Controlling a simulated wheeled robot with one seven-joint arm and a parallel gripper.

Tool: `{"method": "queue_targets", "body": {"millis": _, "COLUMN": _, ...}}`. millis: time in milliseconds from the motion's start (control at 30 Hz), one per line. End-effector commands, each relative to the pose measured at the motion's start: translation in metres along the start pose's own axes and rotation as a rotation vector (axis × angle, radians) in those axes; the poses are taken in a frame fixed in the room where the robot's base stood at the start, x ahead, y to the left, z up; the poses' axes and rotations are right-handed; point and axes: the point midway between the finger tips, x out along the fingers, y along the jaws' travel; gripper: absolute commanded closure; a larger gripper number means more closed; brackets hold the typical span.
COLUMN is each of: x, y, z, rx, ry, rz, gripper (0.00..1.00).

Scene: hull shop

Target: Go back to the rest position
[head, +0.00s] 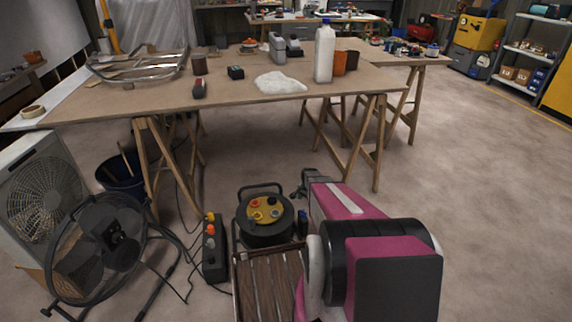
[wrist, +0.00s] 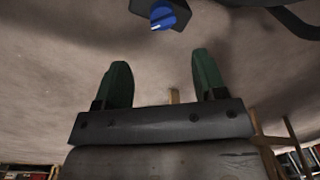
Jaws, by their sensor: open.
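My gripper (wrist: 163,78) shows in the wrist view with its two dark green fingers spread apart and nothing between them. In the head view my magenta and black arm fills the lower right, and the gripper is mostly hidden at its far end, low over the floor in front of the workbench (head: 130,100). It is beside the cable reel (head: 264,213), to the right of it, and I cannot tell the exact gap. A dark box with a blue knob (wrist: 163,15) is at the top of the wrist view, beyond the fingertips.
A black floor fan (head: 112,235), a box fan (head: 42,180), a dark blue bucket (head: 122,178) and a black box with coloured buttons (head: 212,250) crowd the left, with loose cables. Wooden trestles (head: 368,145) stand ahead. The floor (head: 480,200) on the right is clear.

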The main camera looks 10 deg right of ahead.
Motion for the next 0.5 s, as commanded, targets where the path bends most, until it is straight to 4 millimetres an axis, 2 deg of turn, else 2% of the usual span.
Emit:
{"method": "queue_targets", "body": {"millis": 67, "x": -0.002, "y": 0.000, "z": 0.001, "rx": -0.003, "ry": 0.000, "rz": 0.000, "gripper": 0.35}}
{"method": "queue_targets", "body": {"millis": 167, "x": -0.018, "y": 0.002, "z": 0.012, "rx": -0.038, "ry": 0.001, "rz": 0.001, "gripper": 0.35}}
{"method": "queue_targets", "body": {"millis": 267, "x": -0.054, "y": 0.005, "z": 0.039, "rx": -0.126, "ry": 0.000, "rz": 0.004, "gripper": 0.35}}
{"method": "queue_targets", "body": {"millis": 500, "x": -0.176, "y": 0.028, "z": 0.136, "rx": -0.478, "ry": -0.005, "rz": 0.023, "gripper": 0.35}}
